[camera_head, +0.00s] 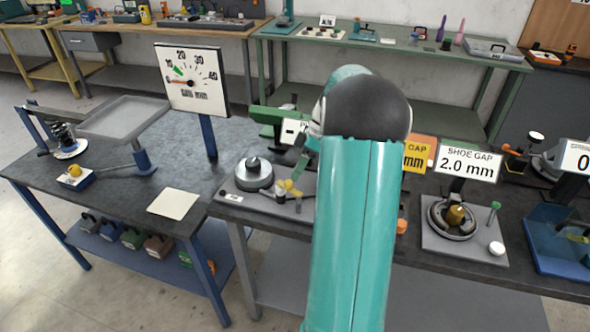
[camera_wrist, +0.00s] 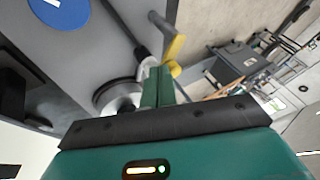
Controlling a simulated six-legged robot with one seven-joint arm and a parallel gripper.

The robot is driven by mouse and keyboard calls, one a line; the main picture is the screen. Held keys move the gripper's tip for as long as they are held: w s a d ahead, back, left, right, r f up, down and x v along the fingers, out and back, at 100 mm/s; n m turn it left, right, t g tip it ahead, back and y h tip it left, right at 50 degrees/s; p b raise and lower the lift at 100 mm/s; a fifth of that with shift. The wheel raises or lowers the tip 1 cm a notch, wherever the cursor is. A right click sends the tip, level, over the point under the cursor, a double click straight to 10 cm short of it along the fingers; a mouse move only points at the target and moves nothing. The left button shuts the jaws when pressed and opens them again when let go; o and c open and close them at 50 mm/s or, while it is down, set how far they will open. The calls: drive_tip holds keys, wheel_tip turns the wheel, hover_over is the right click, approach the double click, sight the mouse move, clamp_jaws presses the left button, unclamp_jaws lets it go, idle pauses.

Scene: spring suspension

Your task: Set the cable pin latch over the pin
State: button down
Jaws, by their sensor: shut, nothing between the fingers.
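A small yellow piece (camera_head: 290,188), which looks like the latch, sits on a grey plate (camera_head: 235,201) beside a round metal drum (camera_head: 254,174). In the wrist view, the yellow piece (camera_wrist: 174,48) is just beyond my gripper (camera_wrist: 158,76), to the upper right. My gripper's green fingers are together and empty. The drum (camera_wrist: 112,92) is partly seen to their left, with a dark rod (camera_wrist: 140,50) above. I cannot make out the pin or cable clearly, or whether the fingers touch the yellow piece. My arm hides part of the plate in the head view.
A "SHOE GAP 2.0 mm" sign (camera_head: 468,161) and a brake-like fixture (camera_head: 454,217) stand to the right. A dial gauge board (camera_head: 191,80) rises at the left behind a tray (camera_head: 123,119). A white card (camera_head: 174,204) lies on the left bench.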

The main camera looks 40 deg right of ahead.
drive_tip(key=shift+s+d, duration=0.1)
drive_tip(key=shift+s, duration=0.1)
drive_tip(key=w+v, duration=0.1)
drive_tip(key=v, duration=1.2)
drive_tip(key=shift+s+d+r, duration=0.2)
drive_tip(key=shift+s+r, duration=0.15)
drive_tip(key=shift+s, duration=0.15)
